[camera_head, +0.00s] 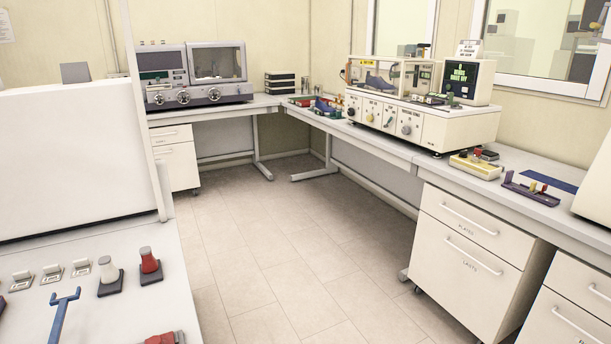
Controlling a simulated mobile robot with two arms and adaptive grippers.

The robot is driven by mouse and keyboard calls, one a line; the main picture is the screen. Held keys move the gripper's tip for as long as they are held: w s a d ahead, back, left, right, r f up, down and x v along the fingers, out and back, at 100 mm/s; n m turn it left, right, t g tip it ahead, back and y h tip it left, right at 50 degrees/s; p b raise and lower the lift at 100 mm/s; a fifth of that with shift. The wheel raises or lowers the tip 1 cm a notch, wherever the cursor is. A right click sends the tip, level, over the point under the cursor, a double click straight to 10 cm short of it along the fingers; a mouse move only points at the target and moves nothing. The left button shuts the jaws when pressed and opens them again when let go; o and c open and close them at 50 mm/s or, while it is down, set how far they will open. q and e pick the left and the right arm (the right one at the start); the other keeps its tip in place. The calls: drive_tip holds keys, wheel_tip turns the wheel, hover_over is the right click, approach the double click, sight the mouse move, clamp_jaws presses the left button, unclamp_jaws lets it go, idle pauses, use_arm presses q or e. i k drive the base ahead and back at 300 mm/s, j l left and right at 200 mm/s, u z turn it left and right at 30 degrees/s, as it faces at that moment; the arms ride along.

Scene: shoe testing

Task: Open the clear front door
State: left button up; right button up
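A shoe testing machine (420,115) with a cream base stands on the right-hand bench. On top of it a clear-walled enclosure (378,75) holds a dark blue shoe (380,84). Its clear front panel appears to be in place and closed, but its edges and handle are too small to make out. A grey machine (195,75) on the back bench also has a clear window (216,64) in its front, which looks shut. Neither of my grippers is in view.
The tiled floor (280,250) between the benches is clear. Drawer cabinets (470,250) stand under the right bench. A near-left table (150,285) holds a blue forked tool (61,312) and small parts. A white panel (75,150) rises behind it.

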sight(229, 43)
drive_tip(key=i+l+z, duration=0.55)
drive_tip(key=i+z, duration=0.2)
drive_tip(key=i+u, duration=0.35)
drive_tip(key=i+l+u, duration=0.35)
drive_tip(key=i, duration=0.15)
drive_tip(key=i+j+u, duration=0.35)
drive_tip(key=i, duration=0.2)
drive_tip(key=i+u, duration=0.4)
drive_tip(key=i, duration=0.2)
drive_tip(key=i+l+u, duration=0.1)
drive_tip(key=i+u, duration=0.25)
drive_tip(key=i, duration=2.5)
drive_tip(key=i+j+u, duration=0.15)
drive_tip(key=i+u, duration=0.15)
drive_tip(key=i, duration=0.35)
drive_tip(key=i+u, duration=0.35)
drive_tip(key=i, duration=0.3)
drive_tip(key=i+l+u, duration=0.3)
drive_tip(key=i, duration=0.35)
drive_tip(key=i+j, duration=0.25)
drive_tip(key=i, duration=0.25)
drive_tip(key=u, duration=0.05)
